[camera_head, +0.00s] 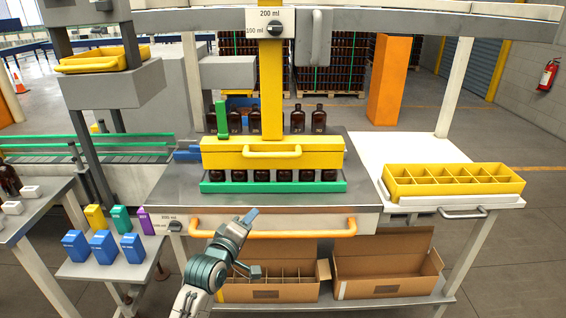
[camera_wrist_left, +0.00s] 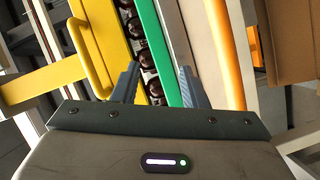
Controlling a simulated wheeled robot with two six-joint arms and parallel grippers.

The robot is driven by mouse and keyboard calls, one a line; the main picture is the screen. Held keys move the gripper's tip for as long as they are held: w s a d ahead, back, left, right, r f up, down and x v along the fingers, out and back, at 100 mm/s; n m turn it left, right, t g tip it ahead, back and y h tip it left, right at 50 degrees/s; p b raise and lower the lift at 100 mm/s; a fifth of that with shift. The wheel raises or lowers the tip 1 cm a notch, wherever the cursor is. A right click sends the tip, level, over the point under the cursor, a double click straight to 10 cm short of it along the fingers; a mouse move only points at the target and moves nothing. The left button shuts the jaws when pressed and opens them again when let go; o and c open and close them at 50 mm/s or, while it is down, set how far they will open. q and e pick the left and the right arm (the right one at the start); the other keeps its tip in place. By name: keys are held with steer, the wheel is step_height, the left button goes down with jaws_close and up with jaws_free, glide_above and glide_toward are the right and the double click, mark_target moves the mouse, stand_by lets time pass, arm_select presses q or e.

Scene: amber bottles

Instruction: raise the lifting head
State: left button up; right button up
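The yellow lifting head (camera_head: 220,158) sits low over a row of amber bottles (camera_head: 284,175) standing at a green rail (camera_head: 272,187); their upper parts are hidden. It has a yellow bar handle (camera_head: 272,153) on its front, which also shows at the left of the left wrist view (camera_wrist_left: 92,50). A yellow column (camera_head: 271,90) rises from the head. My left gripper (camera_head: 254,243) is open and empty, in front of and below the head, near the orange handle (camera_head: 272,234) of the table's front. Its two fingers (camera_wrist_left: 158,84) are apart in the left wrist view. My right gripper is not in view.
A yellow divided crate (camera_head: 453,195) stands on the white side table at right. Open cardboard boxes (camera_head: 385,290) sit on the shelf below. Blue cartons (camera_head: 103,246) stand on the left side table. More bottles (camera_head: 319,120) stand behind the head.

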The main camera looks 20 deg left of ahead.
mark_target(269, 157)
arm_select(q)
steer(key=w+r+n+t+h, duration=0.1)
steer(key=w+r+n+t, duration=0.3)
steer(key=r, duration=0.7)
steer(key=shift+m+g, duration=0.4)
steer(key=x, duration=0.3)
steer(key=p+x, duration=0.1)
steer(key=x, duration=0.2)
steer(key=p+x, duration=0.1)
steer(key=x, duration=0.3)
steer(key=shift+d, duration=0.25)
steer(key=shift+w+p, duration=0.3)
steer(key=shift+w, duration=0.1)
jaws_close()
